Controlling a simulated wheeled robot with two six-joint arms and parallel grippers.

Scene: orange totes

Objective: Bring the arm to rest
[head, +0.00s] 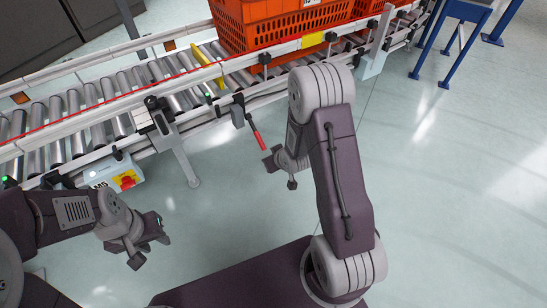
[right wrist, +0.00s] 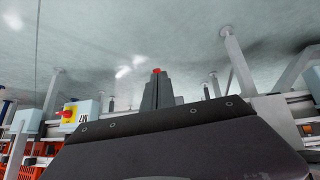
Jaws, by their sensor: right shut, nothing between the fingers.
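My right arm (head: 340,180) rises from my base and bends over at the top, with its wrist turned down toward the conveyor side. My right gripper (head: 281,172) hangs in free air near the conveyor's front edge. In the right wrist view its fingers (right wrist: 158,92) are together with nothing between them. My left gripper (head: 150,248) is at the lower left, above the floor and in front of the conveyor. Nothing shows in it, and I cannot tell how far its fingers are apart.
A roller conveyor (head: 85,108) runs across the upper left. Orange totes (head: 270,38) stand on it. A red-tipped lever (head: 256,138) hangs from its front rail, close to my right gripper. A control box with a red button (head: 127,182) is near my left arm.

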